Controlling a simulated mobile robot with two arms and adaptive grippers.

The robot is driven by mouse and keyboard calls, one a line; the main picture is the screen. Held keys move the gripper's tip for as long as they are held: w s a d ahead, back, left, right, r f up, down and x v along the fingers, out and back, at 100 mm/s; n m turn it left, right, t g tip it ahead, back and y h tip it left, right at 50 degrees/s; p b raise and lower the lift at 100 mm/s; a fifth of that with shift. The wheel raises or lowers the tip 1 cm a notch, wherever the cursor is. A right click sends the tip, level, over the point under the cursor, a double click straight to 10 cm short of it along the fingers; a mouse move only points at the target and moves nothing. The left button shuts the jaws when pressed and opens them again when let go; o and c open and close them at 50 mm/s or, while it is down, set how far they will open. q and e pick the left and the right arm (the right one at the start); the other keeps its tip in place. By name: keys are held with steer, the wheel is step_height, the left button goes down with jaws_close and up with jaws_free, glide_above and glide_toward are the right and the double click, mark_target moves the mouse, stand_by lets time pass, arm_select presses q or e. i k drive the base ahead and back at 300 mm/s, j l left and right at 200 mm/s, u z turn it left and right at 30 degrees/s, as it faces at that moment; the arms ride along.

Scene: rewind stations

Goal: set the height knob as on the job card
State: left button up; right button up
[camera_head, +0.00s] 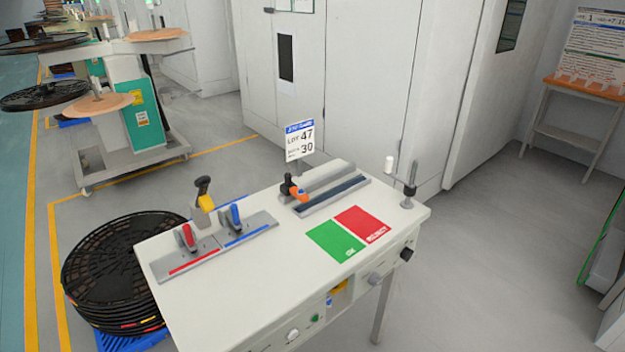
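The job card (300,140) stands upright on a small post behind the white bench (210,310). It reads LOT 47 and, on a lower line with a label too small to read, 30. The bench's front panel carries a grey knob (376,279), a black knob (407,254) at the right corner and a white round control (293,335). I cannot tell which is the height knob, and their markings are not readable. Neither of my grippers is in view.
On the bench are a red lever (188,237), a blue lever (236,217), an orange-tipped slide fixture (299,193), a green pad (335,242), a red pad (362,224) and a post (409,188). Black reels (115,265) are stacked at left.

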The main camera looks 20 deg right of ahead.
mark_target(405, 254)
steer(key=z, duration=1.25)
steer(key=u, duration=0.25)
steer(key=i+l+u, duration=0.15)
steer(key=u, duration=0.25)
steer(key=i+l+u, duration=0.1)
steer(key=l+u, duration=0.2)
steer(key=u, duration=0.15)
steer(key=i+l+u, duration=0.1)
steer(key=l+u, duration=0.3)
steer(key=j, duration=0.1)
